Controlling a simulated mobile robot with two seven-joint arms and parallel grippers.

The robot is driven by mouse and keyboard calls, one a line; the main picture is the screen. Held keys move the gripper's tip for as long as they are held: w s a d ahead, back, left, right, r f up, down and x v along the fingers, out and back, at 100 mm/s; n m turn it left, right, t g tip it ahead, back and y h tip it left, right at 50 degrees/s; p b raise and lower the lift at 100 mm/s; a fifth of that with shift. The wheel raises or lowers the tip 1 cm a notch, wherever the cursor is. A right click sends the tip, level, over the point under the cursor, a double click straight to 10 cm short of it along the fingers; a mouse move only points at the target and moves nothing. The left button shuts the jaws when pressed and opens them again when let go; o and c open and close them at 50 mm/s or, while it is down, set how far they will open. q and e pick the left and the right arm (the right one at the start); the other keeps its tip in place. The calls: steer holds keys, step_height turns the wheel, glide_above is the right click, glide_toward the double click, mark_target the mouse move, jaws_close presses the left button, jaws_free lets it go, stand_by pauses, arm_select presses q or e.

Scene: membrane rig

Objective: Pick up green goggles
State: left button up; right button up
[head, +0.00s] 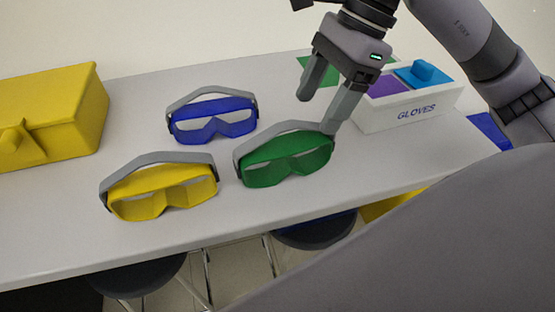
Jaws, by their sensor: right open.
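The green goggles (288,162) lie on the white table with their grey strap arching behind the lenses. My right gripper (320,115) is open, with its two fingers pointing down just behind and above the goggles' right end. One finger overlaps the right end of the strap in the picture; I cannot tell whether it touches. Nothing is between the fingers that I can make out. My left gripper is not in the head view.
Yellow goggles (160,192) and blue goggles (213,121) lie to the left on the table (60,240). A white gloves box (410,110) stands right of my gripper. A yellow box (55,115) is at the far left. Dark stools (315,232) stand below the front edge.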

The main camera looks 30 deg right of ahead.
mark_target(314, 127)
step_height(314, 127, down, 3)
steer(key=shift+r+b, duration=0.15)
steer(key=shift+b, duration=0.6)
steer(key=shift+f, duration=0.25)
steer(key=shift+s+a+f, duration=0.1)
steer(key=shift+a+f, duration=0.25)
steer(key=shift+f, duration=0.3)
steer(key=x, duration=0.4)
steer(key=shift+a+f, duration=0.15)
steer(key=shift+f, duration=0.1)
steer(key=shift+a+f, duration=0.2)
steer(key=shift+f, duration=0.2)
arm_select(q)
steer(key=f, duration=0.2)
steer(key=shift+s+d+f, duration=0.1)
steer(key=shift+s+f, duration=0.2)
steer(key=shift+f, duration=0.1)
arm_select(e)
steer(key=c, duration=1.1)
